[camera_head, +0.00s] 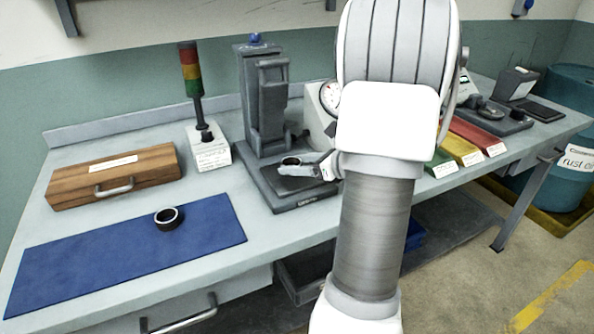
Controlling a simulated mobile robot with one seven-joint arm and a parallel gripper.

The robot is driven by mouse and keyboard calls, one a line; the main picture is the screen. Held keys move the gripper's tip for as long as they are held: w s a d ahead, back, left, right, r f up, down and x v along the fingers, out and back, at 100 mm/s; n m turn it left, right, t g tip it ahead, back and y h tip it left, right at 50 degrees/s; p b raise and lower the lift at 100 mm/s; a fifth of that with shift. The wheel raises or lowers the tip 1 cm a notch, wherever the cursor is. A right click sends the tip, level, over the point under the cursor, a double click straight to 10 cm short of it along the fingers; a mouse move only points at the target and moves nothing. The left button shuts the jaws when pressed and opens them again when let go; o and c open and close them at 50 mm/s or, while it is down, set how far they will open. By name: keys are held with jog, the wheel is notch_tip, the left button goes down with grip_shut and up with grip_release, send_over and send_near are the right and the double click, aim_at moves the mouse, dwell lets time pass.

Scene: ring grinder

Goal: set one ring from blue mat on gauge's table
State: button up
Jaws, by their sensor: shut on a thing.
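A dark ring (291,161) with a pale inside is at the tip of my gripper (302,167), which is shut on it. The ring is over the dark flat plate (285,183) on the base of a tall grey machine (263,95); I cannot tell whether it touches the plate. My arm comes in from the right and hides part of the area beside it. A round dial (330,97) shows behind my arm, partly covered. Another dark ring (168,218) lies on the blue mat (90,258) at the left.
A wooden case (115,178) stands behind the mat. A signal lamp (192,85) stands on a white base left of the machine. Green, yellow (460,150) and red trays lie right of my arm. Bare bench shows between mat and machine.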

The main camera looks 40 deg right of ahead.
jog(key=shift+f, duration=0.4)
jog(key=shift+f, duration=0.25)
jog(key=o, duration=1.5)
jog(key=shift+c, duration=0.2)
jog(key=shift+r, duration=0.1)
jog(key=shift+r, duration=0.25)
jog(key=p+v, duration=0.2)
jog(key=v, duration=1)
